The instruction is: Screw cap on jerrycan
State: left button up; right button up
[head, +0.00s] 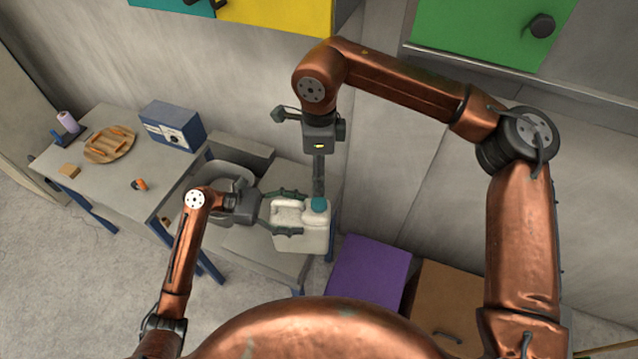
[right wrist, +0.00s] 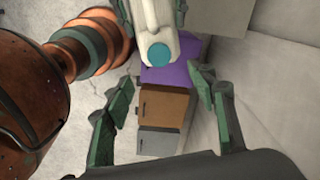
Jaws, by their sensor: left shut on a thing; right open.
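A white jerrycan (head: 304,236) with a teal cap (head: 319,205) on top is at the right end of the grey bench. My left gripper (head: 290,213) is shut on the jerrycan, a green finger on each side. My right gripper (head: 319,190) comes down from above and is just over the cap. In the right wrist view, my right gripper (right wrist: 160,80) is open and empty. There the cap (right wrist: 158,54) shows as a teal disc on the jerrycan (right wrist: 158,20), beyond the open fingers. How far the cap is screwed down cannot be seen.
A table (head: 120,180) at left holds a blue box (head: 172,126), a wooden plate (head: 109,146) and an orange-and-black item (head: 139,184). A purple cabinet (head: 368,272) and a brown cabinet (head: 446,303) stand right of the bench. The wall is close behind.

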pick_arm(q)
jog(key=shift+r, duration=0.1)
pick_arm(e)
jog(key=shift+r, duration=0.55)
